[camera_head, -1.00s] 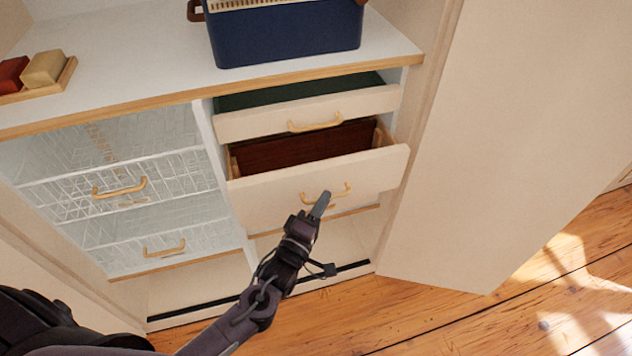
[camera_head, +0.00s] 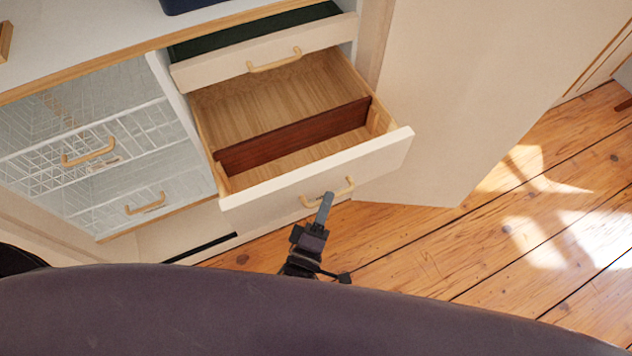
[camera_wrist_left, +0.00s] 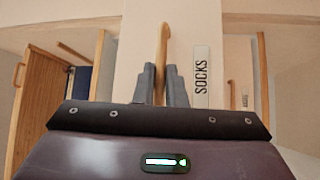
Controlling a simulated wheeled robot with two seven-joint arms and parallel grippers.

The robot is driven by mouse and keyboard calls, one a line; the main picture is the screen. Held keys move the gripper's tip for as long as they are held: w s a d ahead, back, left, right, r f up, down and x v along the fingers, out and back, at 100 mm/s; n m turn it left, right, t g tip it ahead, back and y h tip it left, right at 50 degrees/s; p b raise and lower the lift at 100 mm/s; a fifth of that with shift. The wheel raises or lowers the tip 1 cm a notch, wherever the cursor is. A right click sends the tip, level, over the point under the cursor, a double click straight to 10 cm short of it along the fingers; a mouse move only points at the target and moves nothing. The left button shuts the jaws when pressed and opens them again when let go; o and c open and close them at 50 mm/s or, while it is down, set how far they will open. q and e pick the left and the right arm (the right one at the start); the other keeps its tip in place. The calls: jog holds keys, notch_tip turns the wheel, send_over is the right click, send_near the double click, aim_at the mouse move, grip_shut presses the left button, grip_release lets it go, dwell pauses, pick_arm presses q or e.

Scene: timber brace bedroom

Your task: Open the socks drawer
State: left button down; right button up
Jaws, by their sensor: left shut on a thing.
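The socks drawer (camera_head: 300,187) is pulled well out of the cabinet in the head view, with a bare wooden floor and a dark red-brown divider (camera_head: 295,137) across it. Its front carries a curved wooden handle (camera_head: 342,192). My left gripper (camera_head: 325,205) is at this handle. In the left wrist view the two grey fingers of my left gripper (camera_wrist_left: 160,85) are shut on the handle (camera_wrist_left: 163,45), and a label reading SOCKS (camera_wrist_left: 201,72) is just right of them. My right gripper is not in view.
Above it, another drawer (camera_head: 265,55) with a dark green inside is slightly open. Wire baskets (camera_head: 85,130) with wooden handles are at left. An open cabinet door (camera_head: 455,100) stands close on the right. Wooden floor (camera_head: 480,240) is clear at lower right.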

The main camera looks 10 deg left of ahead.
pick_arm(q)
jog(key=shift+s+d, duration=0.55)
jog(key=shift+s, duration=0.25)
jog(key=shift+s+d, duration=0.5)
jog(key=shift+s, duration=0.25)
jog(key=shift+f, duration=0.1)
jog(key=c, duration=1.5)
grip_release()
